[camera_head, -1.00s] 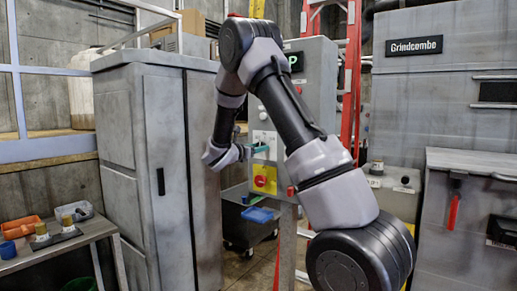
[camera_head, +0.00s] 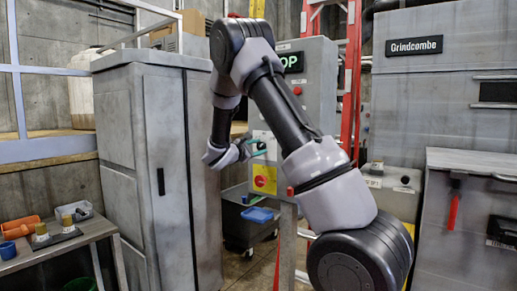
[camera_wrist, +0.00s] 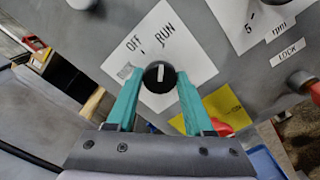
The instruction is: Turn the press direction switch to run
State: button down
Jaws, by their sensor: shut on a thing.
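The press direction switch is a round black knob (camera_wrist: 155,78) with a white pointer line, on a white label plate (camera_wrist: 178,48) marked OFF and RUN. In the wrist view the pointer runs almost straight up, towards the RUN side. My gripper (camera_wrist: 160,74) has its teal fingers on either side of the knob, shut on it. In the head view my gripper (camera_head: 250,148) reaches the front of the grey control cabinet (camera_head: 318,78).
A yellow plate with a red button (camera_head: 264,180) sits below the switch. Another knob (camera_wrist: 302,80), beside a LOCK label, is to the right in the wrist view. A tall grey cabinet (camera_head: 130,135) stands close left of my gripper. A blue tray (camera_head: 257,214) is below.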

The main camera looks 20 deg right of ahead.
jog(key=shift+m, duration=0.3)
jog(key=shift+c, duration=1.5)
grip_release()
jog(key=shift+s+a, duration=0.1)
jog(key=v, duration=1)
jog(key=shift+s+a, duration=0.2)
jog(key=shift+a, duration=0.05)
jog(key=shift+d, duration=0.1)
